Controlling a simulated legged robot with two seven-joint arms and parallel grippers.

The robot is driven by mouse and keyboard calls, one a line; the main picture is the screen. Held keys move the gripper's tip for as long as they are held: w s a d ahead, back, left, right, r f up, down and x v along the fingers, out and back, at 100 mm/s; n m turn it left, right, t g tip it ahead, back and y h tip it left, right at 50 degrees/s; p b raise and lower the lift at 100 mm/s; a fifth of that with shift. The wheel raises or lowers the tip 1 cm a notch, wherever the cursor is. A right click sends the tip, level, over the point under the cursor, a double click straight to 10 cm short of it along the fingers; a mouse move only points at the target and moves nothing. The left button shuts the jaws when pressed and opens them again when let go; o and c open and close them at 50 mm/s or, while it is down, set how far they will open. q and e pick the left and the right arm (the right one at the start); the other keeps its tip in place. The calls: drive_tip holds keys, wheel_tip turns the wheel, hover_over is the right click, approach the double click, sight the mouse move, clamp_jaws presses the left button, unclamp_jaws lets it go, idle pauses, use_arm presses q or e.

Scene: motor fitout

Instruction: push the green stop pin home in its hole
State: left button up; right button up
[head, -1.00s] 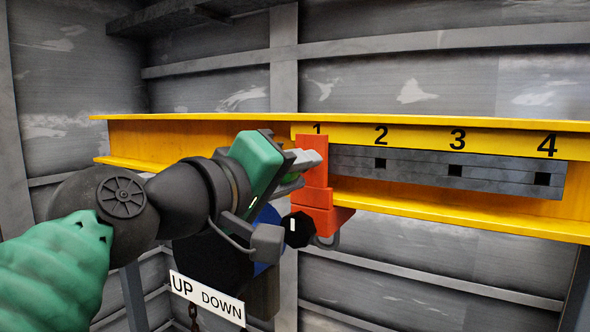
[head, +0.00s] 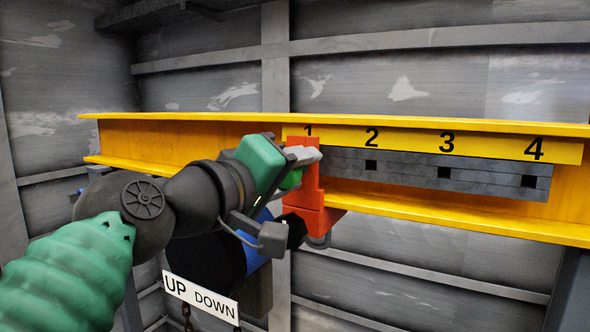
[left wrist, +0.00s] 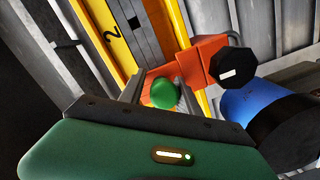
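The green stop pin shows as a round green knob (left wrist: 163,93) in the left wrist view, in front of the orange-red bracket (left wrist: 204,62). In the head view only a bit of green (head: 292,179) shows behind my left gripper (head: 303,158). The gripper's grey fingers lie on either side of the knob and appear closed on it, right against the orange-red bracket (head: 305,197). The pin's shaft and its hole are hidden, so its depth cannot be seen. The bracket hangs on the yellow beam (head: 420,208) at mark 1. My right gripper is not in view.
A grey strip (head: 405,170) with square holes runs along the beam under marks 2, 3 and 4. A blue and black motor body (head: 258,240) hangs below the bracket, partly behind my arm. An UP/DOWN sign (head: 200,297) hangs lower. Space right of the bracket is clear.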

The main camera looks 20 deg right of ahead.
use_arm(q)
drive_tip(key=shift+o, duration=1.2)
drive_tip(key=b+v, duration=0.8)
drive_tip(key=v, duration=0.8)
drive_tip(key=shift+a, duration=0.4)
drive_tip(key=shift+d+f, duration=0.1)
